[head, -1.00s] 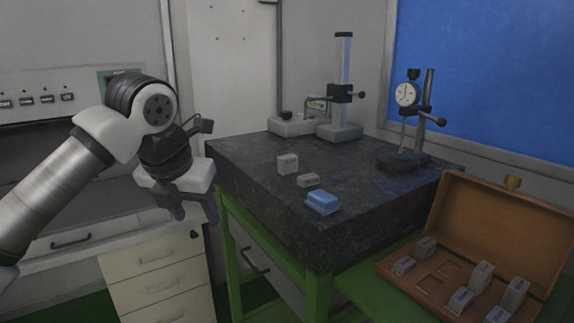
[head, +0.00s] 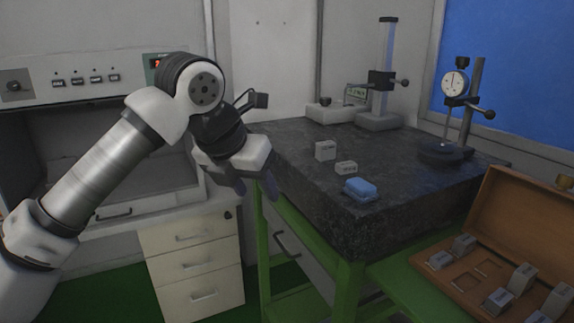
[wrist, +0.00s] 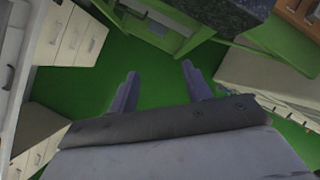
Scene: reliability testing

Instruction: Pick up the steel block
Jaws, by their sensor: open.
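Two small grey steel blocks stand on the dark granite table: a taller block (head: 325,151) and a lower block (head: 346,167) just in front of it to the right. I cannot tell which one the task means. More grey blocks (head: 523,278) sit in a wooden case at the lower right. My gripper (head: 255,187) is open and empty, pointing down beside the table's left edge, apart from the blocks. In the wrist view its two fingers (wrist: 160,70) are spread over green floor, and no block shows there.
The granite table (head: 290,160) has a green frame. A blue object (head: 360,189) lies near its front edge. A dial gauge stand (head: 455,110) and a column stand (head: 382,95) rise at the back. The open wooden case (head: 520,225) is at right, drawers (head: 192,262) at left.

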